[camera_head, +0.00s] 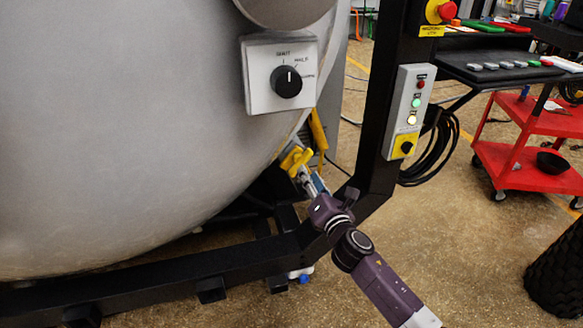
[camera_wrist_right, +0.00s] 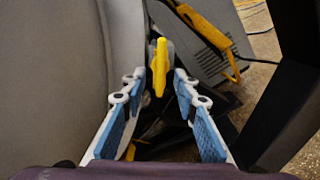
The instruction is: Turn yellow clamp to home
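The yellow clamp (camera_head: 296,160) sits at the lower right edge of the big grey vessel. In the right wrist view the yellow clamp (camera_wrist_right: 160,66) stands upright, edge-on, near the middle. My right gripper (camera_head: 311,183) reaches up to it from below right. In the wrist view my right gripper (camera_wrist_right: 159,86) is open, with its blue-padded fingers to the left and right of the clamp's line. The clamp shows just beyond and between the fingertips, with gaps on both sides. I cannot tell how deep it sits between them. My left gripper is not in view.
The grey vessel wall (camera_head: 120,130) is close on the left, bearing a dial panel (camera_head: 258,94). A black frame post (camera_head: 382,110) with a button box (camera_head: 409,108) stands on the right. Another yellow handle (camera_head: 318,130) is behind the clamp. A red cart (camera_head: 530,160) stands farther right.

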